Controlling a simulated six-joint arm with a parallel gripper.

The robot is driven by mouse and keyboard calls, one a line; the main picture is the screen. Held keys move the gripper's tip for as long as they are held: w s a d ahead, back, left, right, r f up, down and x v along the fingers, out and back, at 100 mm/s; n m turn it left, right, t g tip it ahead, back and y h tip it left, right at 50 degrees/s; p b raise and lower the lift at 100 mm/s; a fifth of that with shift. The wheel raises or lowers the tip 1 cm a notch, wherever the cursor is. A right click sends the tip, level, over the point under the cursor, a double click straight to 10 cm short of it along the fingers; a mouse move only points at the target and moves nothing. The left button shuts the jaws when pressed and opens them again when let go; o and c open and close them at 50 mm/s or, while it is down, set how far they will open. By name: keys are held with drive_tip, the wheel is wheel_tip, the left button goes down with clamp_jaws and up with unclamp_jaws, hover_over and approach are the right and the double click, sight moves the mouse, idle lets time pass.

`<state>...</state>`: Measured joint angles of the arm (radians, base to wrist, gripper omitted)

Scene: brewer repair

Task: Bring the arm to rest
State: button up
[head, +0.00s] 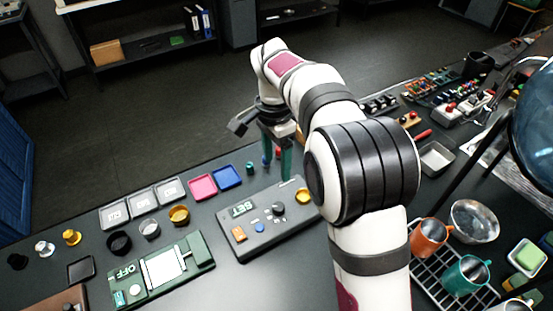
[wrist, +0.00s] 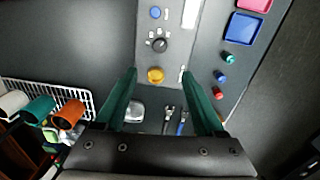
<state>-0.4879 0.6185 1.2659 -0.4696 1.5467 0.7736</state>
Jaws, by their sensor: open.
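My gripper (head: 277,150) hangs over the back right part of a grey control panel (head: 262,243) on the dark bench, its green fingers pointing down. In the wrist view my gripper (wrist: 158,74) has its two fingers well apart with nothing held between them. The panel's yellow round piece (wrist: 155,75) and black knob (wrist: 159,45) show below, apart from the fingers. My arm reaches from the lower right of the head view and hides part of the bench behind it.
A green unit marked OFF (head: 205,248) lies left of the panel. Pink (head: 203,187) and blue (head: 227,176) trays lie behind it. A wire rack with orange (head: 430,237) and teal (head: 466,274) mugs stands at right, near a glass bowl (head: 475,220).

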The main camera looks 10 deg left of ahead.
drive_tip(key=s+d+r, duration=0.5)
drive_tip(key=s+d, duration=0.2)
drive_tip(key=d, duration=0.2)
drive_tip(key=s+d+f+n+y, duration=0.1)
drive_tip(key=s+d, duration=0.3)
drive_tip(key=s, duration=0.6)
drive_tip(key=s+d+f+n+y, duration=0.1)
drive_tip(key=s+d, duration=0.4)
drive_tip(key=s, duration=0.6)
drive_tip(key=shift+s+f+n, duration=0.2)
drive_tip(key=shift+f+n, duration=0.2)
drive_tip(key=shift+f, duration=0.4)
